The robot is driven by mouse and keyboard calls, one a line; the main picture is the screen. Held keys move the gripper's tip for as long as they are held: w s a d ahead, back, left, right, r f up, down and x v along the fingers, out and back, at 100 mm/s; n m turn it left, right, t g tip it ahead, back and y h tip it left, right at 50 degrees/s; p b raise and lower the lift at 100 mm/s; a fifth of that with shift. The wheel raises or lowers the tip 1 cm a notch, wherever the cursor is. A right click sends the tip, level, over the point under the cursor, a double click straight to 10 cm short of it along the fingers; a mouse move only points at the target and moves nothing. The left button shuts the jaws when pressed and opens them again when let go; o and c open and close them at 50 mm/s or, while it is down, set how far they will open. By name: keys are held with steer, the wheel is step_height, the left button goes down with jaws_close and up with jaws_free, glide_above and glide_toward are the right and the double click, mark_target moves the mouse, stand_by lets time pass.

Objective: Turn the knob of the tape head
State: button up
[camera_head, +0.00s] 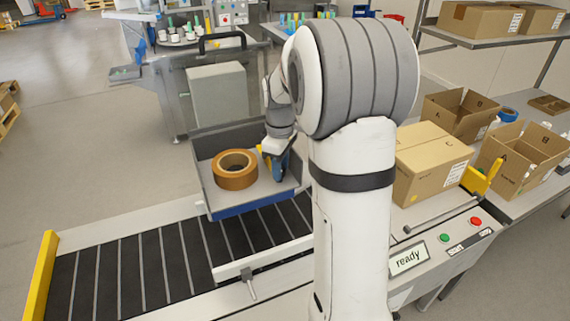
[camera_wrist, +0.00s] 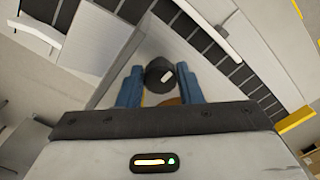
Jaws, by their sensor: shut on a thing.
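The tape head (camera_head: 210,190) is a grey open housing with a blue front edge, standing over the conveyor. A brown tape roll (camera_head: 235,182) sits in it. The black knob (camera_wrist: 156,70) with a pale mark shows in the wrist view between my two blue fingers. My gripper (camera_head: 276,165) reaches down into the right side of the housing, beside the tape roll, and is shut on the knob. In the head view the knob is hidden by my gripper. A sliver of brown tape shows behind the knob in the wrist view.
A black-slatted conveyor (camera_head: 130,268) with a yellow end stop (camera_head: 44,275) runs below. Cartons (camera_head: 430,160) stand on the right bench. A panel there has a "ready" display (camera_head: 408,259), a green button (camera_head: 444,237) and a red button (camera_head: 475,221).

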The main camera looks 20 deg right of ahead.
steer(key=m, duration=0.4)
steer(key=shift+w+a+r+b, duration=0.1)
steer(key=shift+w+a+b, duration=0.1)
steer(key=shift+b, duration=0.2)
steer(key=m, duration=0.4)
steer(key=shift+m+b, duration=0.3)
steer(key=shift+b, duration=0.05)
steer(key=m, duration=0.8)
steer(key=shift+r+m+b, duration=0.1)
steer(key=shift+m+b, duration=0.2)
steer(key=shift+b, duration=0.1)
steer(key=shift+m, duration=0.3)
